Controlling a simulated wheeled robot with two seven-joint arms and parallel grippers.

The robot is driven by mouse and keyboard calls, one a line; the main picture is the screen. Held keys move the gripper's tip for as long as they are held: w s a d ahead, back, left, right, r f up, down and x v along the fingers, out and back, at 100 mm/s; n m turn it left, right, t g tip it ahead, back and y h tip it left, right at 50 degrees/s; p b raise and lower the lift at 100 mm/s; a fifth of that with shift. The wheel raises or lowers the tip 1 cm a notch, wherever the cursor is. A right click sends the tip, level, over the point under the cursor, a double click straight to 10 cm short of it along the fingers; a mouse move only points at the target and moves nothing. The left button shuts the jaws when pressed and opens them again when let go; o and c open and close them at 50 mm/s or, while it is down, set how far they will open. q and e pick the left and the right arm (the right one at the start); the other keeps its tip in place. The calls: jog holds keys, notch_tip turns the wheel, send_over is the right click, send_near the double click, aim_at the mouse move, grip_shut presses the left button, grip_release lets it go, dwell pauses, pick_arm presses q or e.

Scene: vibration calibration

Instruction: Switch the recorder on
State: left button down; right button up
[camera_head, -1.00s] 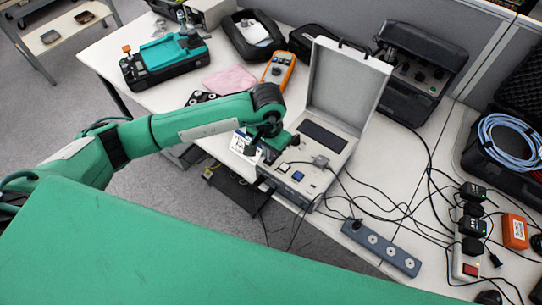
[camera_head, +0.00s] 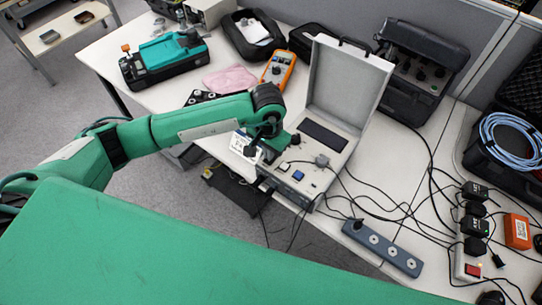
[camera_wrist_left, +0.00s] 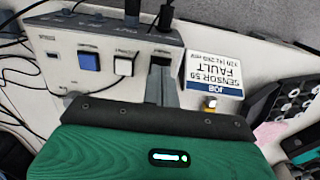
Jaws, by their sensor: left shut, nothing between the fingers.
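The recorder is a grey case (camera_head: 328,138) with its lid (camera_head: 345,82) standing open, on the white table in the head view. In the left wrist view its front panel carries a blue button (camera_wrist_left: 88,61), a white button (camera_wrist_left: 123,66) and a black switch (camera_wrist_left: 160,62). My left gripper (camera_head: 266,154) is shut and empty at the left end of this panel. In the wrist view the grey fingers (camera_wrist_left: 164,90) reach up to the black switch; I cannot tell whether they touch it. My right gripper is not in view.
A multimeter (camera_head: 279,70) and a pink cloth (camera_head: 230,79) lie behind my arm.

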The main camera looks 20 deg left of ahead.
pick_arm(q)
jog(key=shift+f+b, duration=0.5)
jog(key=shift+r, duration=0.1)
jog(key=shift+r+p, duration=0.8)
jog(key=shift+r, duration=2.65)
